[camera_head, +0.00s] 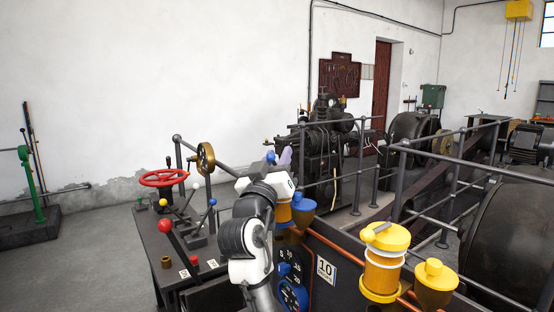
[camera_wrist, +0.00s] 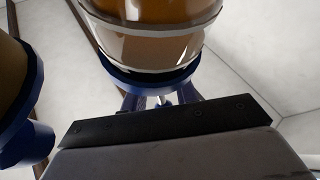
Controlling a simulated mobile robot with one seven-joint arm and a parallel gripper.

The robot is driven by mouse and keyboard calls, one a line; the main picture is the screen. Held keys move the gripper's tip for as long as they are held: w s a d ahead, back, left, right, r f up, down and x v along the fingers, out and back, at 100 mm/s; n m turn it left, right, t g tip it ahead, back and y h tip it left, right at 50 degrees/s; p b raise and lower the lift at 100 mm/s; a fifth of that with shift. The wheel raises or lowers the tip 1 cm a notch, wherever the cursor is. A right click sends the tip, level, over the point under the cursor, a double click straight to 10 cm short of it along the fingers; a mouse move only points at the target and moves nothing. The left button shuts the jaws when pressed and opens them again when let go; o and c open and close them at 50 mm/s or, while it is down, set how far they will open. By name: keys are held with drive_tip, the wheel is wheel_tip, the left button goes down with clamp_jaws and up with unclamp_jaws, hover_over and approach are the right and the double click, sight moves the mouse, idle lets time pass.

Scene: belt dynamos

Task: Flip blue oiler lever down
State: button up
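The blue oiler (camera_head: 284,213) stands on the dark machine in the head view, mostly hidden behind my arm. Its amber glass body (camera_wrist: 150,45) and blue lower rim (camera_wrist: 150,80) fill the top middle of the wrist view. My gripper (camera_head: 280,160) is raised at the oiler's upper part in the head view. A small blue tip (camera_head: 270,157) shows right beside it, possibly the oiler's lever. I cannot tell whether they touch or how the lever is tilted. The fingertips are not clear in either view, so I cannot tell open from shut.
A blue cup (camera_head: 303,209) sits close right of the oiler. A yellow oiler (camera_head: 384,268) and yellow cup (camera_head: 434,283) stand further right. A control table with a red handwheel (camera_head: 163,178) and knobbed levers is left of my arm. Railings (camera_head: 450,170) run behind.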

drive_tip(key=shift+s, duration=0.1)
drive_tip(key=b+v, duration=0.4)
drive_tip(key=v, duration=0.9)
drive_tip(key=shift+s, duration=0.3)
drive_tip(key=shift+a+f, duration=0.1)
drive_tip(key=shift+a, duration=0.05)
